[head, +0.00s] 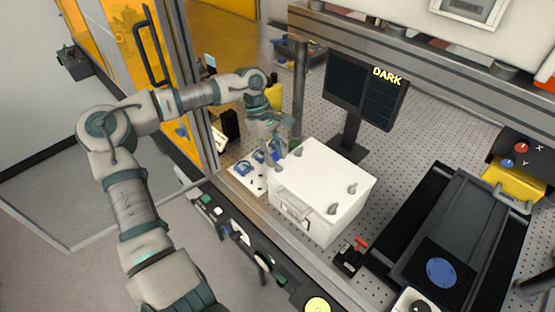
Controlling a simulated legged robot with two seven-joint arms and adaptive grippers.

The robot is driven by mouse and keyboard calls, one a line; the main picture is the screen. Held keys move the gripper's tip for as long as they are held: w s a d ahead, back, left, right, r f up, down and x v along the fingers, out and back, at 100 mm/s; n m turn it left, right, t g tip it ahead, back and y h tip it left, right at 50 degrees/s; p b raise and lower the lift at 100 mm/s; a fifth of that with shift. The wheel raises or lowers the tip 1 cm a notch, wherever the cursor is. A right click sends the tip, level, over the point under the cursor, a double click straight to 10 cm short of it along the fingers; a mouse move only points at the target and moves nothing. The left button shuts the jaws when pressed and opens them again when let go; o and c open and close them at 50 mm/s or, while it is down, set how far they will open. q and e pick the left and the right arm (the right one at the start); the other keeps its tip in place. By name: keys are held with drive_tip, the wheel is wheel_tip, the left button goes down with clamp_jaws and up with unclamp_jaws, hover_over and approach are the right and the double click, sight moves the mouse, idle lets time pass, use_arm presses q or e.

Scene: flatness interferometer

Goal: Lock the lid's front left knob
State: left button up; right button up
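The white box's lid (322,172) carries small grey knobs. The front right knob (333,209) and back right knob (352,188) stand clear at the right side. Another knob (298,152) shows at the back left. The front left corner, with a small grey knob (278,168), lies just below my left gripper (280,150). My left gripper reaches in from the left and hangs at the lid's left edge; its fingers are small and partly overlap the knobs there. I cannot tell whether it touches a knob, or whether it is open or shut. My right gripper is not in view.
A monitor (366,90) reading "DARK" stands behind the box on the perforated table (400,155). A black slide stage (440,235) lies to the right. A red-handled switch (356,246) sits near the box's front right. A metal post (300,80) stands behind my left gripper.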

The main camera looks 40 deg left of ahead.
use_arm(q)
drive_tip(key=v, duration=0.9)
drive_tip(key=shift+d+r, duration=0.2)
drive_tip(key=shift+r, duration=0.25)
drive_tip(key=shift+w+a+f, duration=0.1)
drive_tip(key=shift+a, duration=0.05)
drive_tip(key=shift+a, duration=0.2)
drive_tip(key=shift+d+f, duration=0.1)
